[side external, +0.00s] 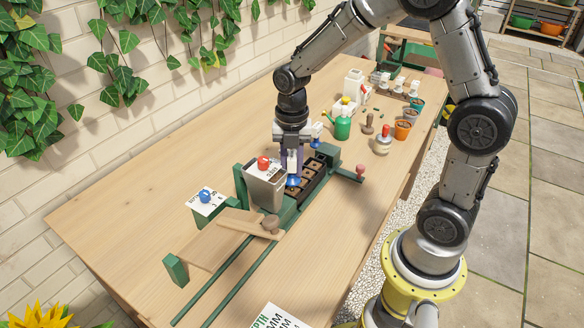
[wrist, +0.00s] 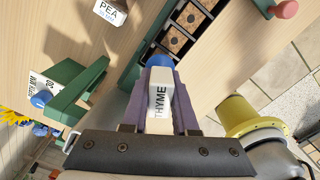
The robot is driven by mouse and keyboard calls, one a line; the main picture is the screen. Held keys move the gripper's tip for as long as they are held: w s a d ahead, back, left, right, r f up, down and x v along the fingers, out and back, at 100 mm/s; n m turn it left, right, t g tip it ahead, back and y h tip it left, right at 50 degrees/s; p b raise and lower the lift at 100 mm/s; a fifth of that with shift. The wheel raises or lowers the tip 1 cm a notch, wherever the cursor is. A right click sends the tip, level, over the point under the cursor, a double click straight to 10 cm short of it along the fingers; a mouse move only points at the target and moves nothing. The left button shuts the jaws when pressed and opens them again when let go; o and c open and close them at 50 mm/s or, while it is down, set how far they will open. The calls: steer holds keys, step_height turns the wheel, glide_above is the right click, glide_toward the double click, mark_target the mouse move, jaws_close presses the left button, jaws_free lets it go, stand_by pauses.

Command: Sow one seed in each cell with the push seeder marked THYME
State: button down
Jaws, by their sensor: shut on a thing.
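My gripper (side external: 292,158) is shut on the white push seeder marked THYME (wrist: 159,95), which lies between the two purple-grey fingers (wrist: 160,85). The seeder's blue tip (side external: 292,181) points down over the near end of the dark cell tray (side external: 318,170); whether it touches a cell cannot be told. In the wrist view, the tray's cells (wrist: 178,40) hold brown plugs with a dark hole in the middle. The blue tip (wrist: 158,60) and the gripper hide the nearest part of the tray. No seed can be made out.
A grey bin with a red knob (side external: 265,186) stands close left of my gripper. A green frame (side external: 240,262) with a wooden board (side external: 212,240) lies in front. A white block marked PEA (wrist: 109,10) stands beyond. A pink-knobbed lever (side external: 359,168) sticks out right. Pots (side external: 403,130) stand farther back.

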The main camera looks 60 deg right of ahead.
steer(key=shift+d, duration=0.1)
steer(key=d, duration=0.2)
steer(key=d+r, duration=0.1)
steer(key=shift+d, duration=0.35)
steer(key=shift+f, duration=1.35)
steer(key=shift+f, duration=0.65)
stand_by(0.3)
steer(key=shift+r, duration=1.55)
steer(key=d, duration=0.3)
steer(key=shift+d+r, duration=0.4)
steer(key=shift+f, duration=1.3)
